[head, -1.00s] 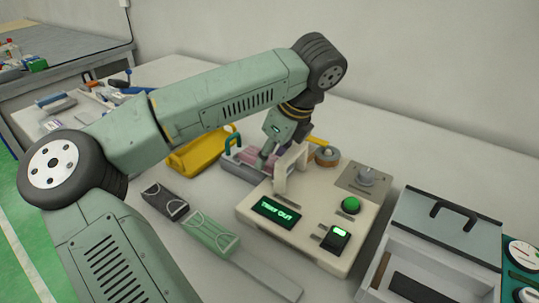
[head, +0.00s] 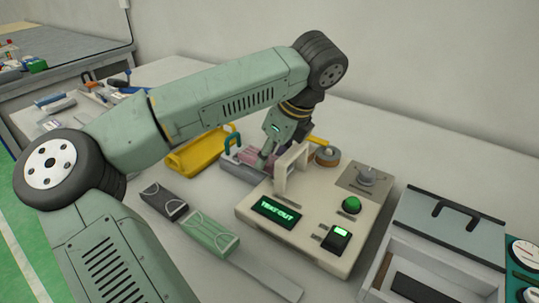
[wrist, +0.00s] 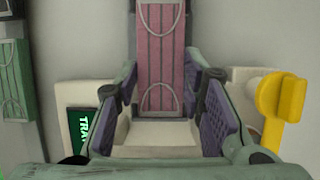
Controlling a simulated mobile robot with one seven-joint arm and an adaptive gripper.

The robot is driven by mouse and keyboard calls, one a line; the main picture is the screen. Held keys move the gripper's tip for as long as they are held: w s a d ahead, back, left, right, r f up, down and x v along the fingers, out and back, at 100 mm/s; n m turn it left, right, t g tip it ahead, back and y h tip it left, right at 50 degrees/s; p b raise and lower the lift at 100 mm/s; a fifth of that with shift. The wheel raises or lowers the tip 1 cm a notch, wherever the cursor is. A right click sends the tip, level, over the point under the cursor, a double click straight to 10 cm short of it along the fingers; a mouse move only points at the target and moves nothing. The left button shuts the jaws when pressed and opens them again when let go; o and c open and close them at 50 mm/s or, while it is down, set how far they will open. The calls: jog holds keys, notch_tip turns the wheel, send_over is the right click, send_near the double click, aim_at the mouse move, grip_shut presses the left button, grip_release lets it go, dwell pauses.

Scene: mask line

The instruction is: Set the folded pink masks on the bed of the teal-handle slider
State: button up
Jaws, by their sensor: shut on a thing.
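The folded pink masks (head: 257,158) form a flat striped stack, which also shows in the wrist view (wrist: 160,62). My gripper (head: 264,163) is shut on the near end of the stack, one finger along each long side. The teal-handle slider shows its teal handle (head: 232,139) and part of its grey bed (head: 240,172) beside the beige machine. The pink stack is over or on this bed; I cannot tell whether it touches. My gripper and the machine's upright frame hide part of the bed and stack.
The beige machine (head: 285,242) has an upright frame (head: 281,178) close to my gripper and a yellow lever (wrist: 281,100). Green (head: 210,235) and dark (head: 164,201) stacks lie in front. A yellow tray (head: 190,158) is at left, a grey-lidded box (head: 445,225) at right.

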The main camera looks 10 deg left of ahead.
dwell(0.4)
jog(key=o, duration=0.9)
jog(key=shift+o, duration=0.2)
jog(key=shift+r, duration=0.1)
jog(key=shift+r, duration=0.9)
jog(key=shift+r+p, duration=1.2)
jog(key=shift+r, duration=1.8)
